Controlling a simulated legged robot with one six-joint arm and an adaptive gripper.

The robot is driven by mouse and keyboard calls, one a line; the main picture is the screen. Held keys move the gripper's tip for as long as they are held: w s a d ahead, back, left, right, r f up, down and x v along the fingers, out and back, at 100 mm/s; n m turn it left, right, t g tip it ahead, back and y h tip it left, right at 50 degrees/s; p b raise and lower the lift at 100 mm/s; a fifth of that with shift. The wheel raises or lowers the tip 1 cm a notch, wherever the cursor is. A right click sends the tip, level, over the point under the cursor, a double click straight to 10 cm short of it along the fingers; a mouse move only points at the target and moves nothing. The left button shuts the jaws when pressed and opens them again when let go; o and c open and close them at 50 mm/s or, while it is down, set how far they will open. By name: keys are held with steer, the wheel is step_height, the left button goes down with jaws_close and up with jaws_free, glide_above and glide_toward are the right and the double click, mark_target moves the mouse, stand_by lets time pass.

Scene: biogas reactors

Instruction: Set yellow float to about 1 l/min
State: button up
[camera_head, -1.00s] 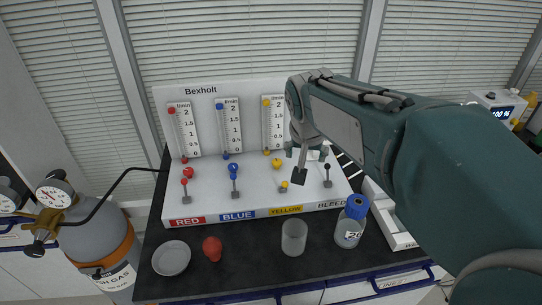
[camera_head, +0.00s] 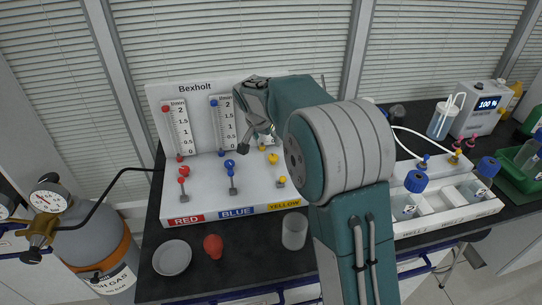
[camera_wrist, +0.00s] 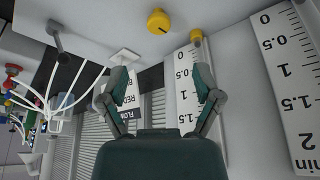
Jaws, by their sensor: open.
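The yellow flow scale shows in the wrist view (camera_wrist: 188,92), upside down, with a yellow fitting (camera_wrist: 196,36) at its tube's zero end. The yellow float cannot be made out; in the head view my arm covers the yellow scale. The round yellow knob (camera_head: 272,158) stands on the white panel below; it also shows in the wrist view (camera_wrist: 160,21), beyond my fingertips. My gripper (camera_head: 256,142) is in front of the yellow scale, above the knob. In the wrist view (camera_wrist: 160,75) its fingers are spread, with nothing between them.
A yellow-tipped lever (camera_head: 281,182) stands in front of the knob. The blue knob (camera_head: 229,164) and blue scale (camera_head: 226,124) are to the left. A beaker (camera_head: 294,231), red object (camera_head: 213,246) and dish (camera_head: 172,257) sit on the dark bench. A bottle rack (camera_head: 440,207) is at right.

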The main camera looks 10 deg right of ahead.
mark_target(273, 157)
steer(key=x, duration=1)
steer(key=shift+s, duration=0.1)
jaws_close()
